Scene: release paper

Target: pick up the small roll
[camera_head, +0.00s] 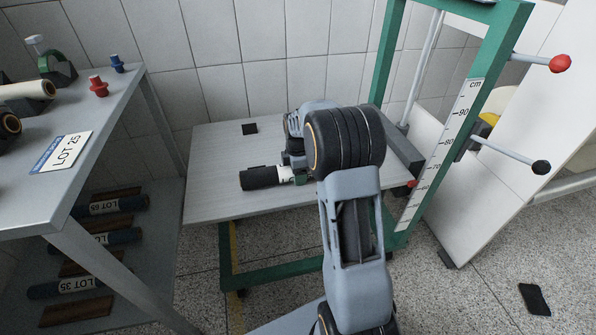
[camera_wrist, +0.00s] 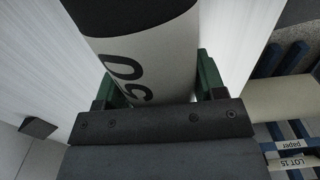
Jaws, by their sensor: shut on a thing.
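The small roll (camera_head: 262,177) is black with a white label band and lies along the light grey platform (camera_head: 220,205). In the wrist view the roll (camera_wrist: 143,55) fills the space between the green fingers, and part of a black number shows on its label. My gripper (camera_wrist: 157,82) is shut on the roll, with one finger on each side. In the head view my gripper (camera_head: 299,176) is at the roll's right end, partly hidden by my wrist. I cannot tell whether the roll touches the platform or is just clear of it.
A small dark square (camera_head: 249,129) lies at the platform's back. A green frame (camera_head: 387,55) with a cm scale (camera_head: 440,150) and ball-ended levers stands at the right. A grey table (camera_head: 110,125) at the left holds other rolls; labelled rolls (camera_head: 110,207) lie below it.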

